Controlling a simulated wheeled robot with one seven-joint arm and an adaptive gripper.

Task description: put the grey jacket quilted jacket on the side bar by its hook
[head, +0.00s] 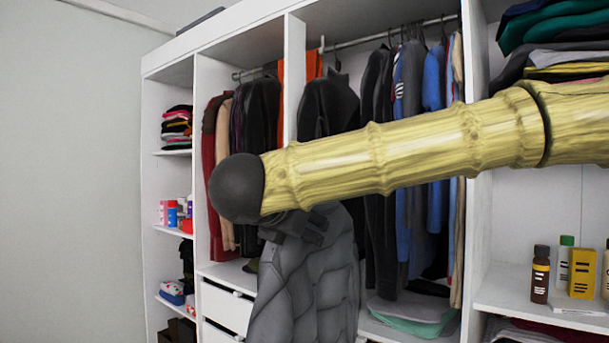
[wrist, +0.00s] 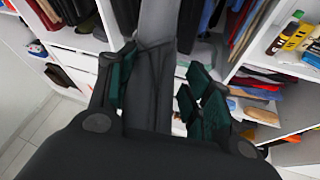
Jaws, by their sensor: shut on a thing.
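The grey quilted jacket (head: 305,285) hangs below my arm in the head view, in front of the wardrobe. Its upper part and its hook are hidden there. In the wrist view my gripper (wrist: 160,88) is shut on the jacket, with its grey cloth (wrist: 152,95) between the green-padded fingers. In the head view only a dark part of my gripper (head: 300,226) shows under the arm. A left rail (head: 250,72) and a right rail (head: 390,38) run under the wardrobe top; I cannot tell which one is the side bar.
Dark, red and beige clothes (head: 224,150) hang left of the white divider (head: 294,75). Blue and dark clothes (head: 405,110) crowd the right section. Bottles (head: 541,275) stand on the right shelf, and drawers (head: 228,306) sit below left. Open room lies in front of the wall at left.

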